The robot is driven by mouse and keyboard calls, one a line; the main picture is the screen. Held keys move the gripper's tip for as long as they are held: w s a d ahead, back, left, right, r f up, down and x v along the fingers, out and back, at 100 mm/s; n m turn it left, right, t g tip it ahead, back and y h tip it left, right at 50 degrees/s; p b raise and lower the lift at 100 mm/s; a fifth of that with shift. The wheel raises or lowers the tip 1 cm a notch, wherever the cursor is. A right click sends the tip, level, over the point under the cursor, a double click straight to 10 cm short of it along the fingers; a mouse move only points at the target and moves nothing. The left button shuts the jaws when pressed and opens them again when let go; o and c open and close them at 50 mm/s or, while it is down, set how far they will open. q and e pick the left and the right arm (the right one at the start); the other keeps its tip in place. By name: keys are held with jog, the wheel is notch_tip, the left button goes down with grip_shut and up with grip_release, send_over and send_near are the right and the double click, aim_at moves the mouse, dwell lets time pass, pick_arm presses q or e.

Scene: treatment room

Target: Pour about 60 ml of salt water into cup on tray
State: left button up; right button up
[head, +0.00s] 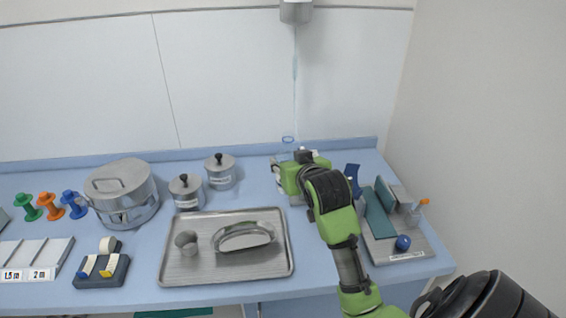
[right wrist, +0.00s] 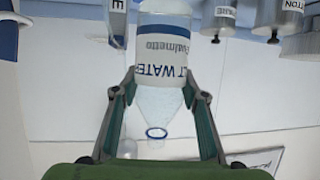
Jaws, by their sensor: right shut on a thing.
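My right gripper (head: 284,168) is shut on a clear bottle (head: 287,142) at the back of the counter. In the right wrist view the bottle (right wrist: 164,45) appears upside down between the two fingers (right wrist: 160,95), with a label reading part of "salt water" and a blue ring at its neck. The gripper hides most of the bottle in the head view, and I cannot tell whether it is lifted. A small grey metal cup (head: 187,240) lies or stands on the left of the metal tray (head: 225,278), left of the bottle. My left gripper is not in view.
A metal kidney dish (head: 243,237) sits on the tray beside the cup. Two lidded canisters (head: 186,193) (head: 220,172) stand behind the tray. A large metal drum (head: 122,194) is at left. A board with several items (head: 402,254) lies right of my arm.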

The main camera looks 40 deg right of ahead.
jog(key=shift+s+r, duration=0.15)
jog(key=shift+s, duration=0.2)
